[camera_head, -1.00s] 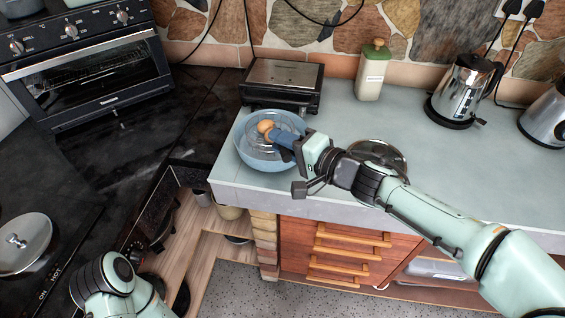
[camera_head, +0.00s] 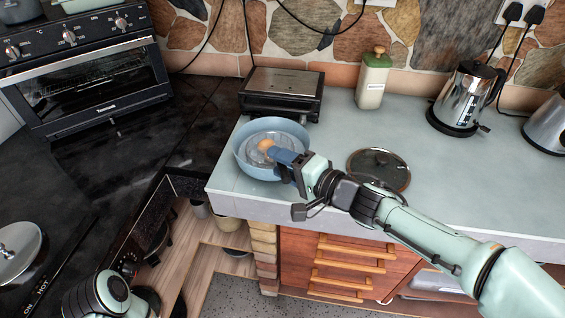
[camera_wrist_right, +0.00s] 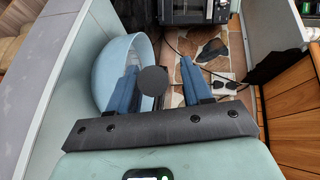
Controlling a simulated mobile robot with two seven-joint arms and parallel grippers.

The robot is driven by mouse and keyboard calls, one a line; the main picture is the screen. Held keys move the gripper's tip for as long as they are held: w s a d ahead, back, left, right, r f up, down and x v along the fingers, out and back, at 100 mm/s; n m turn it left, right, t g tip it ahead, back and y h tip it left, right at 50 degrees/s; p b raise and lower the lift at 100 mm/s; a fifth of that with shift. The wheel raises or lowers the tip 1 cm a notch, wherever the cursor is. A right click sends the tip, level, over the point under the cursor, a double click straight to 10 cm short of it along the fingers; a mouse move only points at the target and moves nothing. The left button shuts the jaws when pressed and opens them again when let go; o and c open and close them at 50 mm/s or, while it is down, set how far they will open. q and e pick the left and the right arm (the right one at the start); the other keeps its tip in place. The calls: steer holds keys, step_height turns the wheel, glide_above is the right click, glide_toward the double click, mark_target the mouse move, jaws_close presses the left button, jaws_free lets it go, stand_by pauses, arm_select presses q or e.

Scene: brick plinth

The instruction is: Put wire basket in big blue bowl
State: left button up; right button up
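The big blue bowl (camera_head: 243,163) stands on the pale counter, left of centre; it also shows at the left of the right wrist view (camera_wrist_right: 108,72). A greyish, see-through round shape, apparently the wire basket (camera_head: 256,157), sits inside the bowl with a brown egg-like object (camera_head: 265,145) in it. My right gripper (camera_head: 277,154) reaches over the bowl's right side, its blue fingers beside the basket. The wrist view shows these fingers (camera_wrist_right: 160,78) spread apart, with a dark disc between them that I cannot identify. The basket is not clear there. My left gripper is out of view.
A black-and-steel grill (camera_head: 281,93) stands just behind the bowl. A glass lid (camera_head: 378,169) lies to the right, near my arm. A jar (camera_head: 373,82) and kettle (camera_head: 465,98) stand farther back. The counter's front edge is close to the bowl.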

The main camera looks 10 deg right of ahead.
steer(key=shift+r, duration=0.2)
steer(key=p+v, duration=0.4)
steer(key=v, duration=0.8)
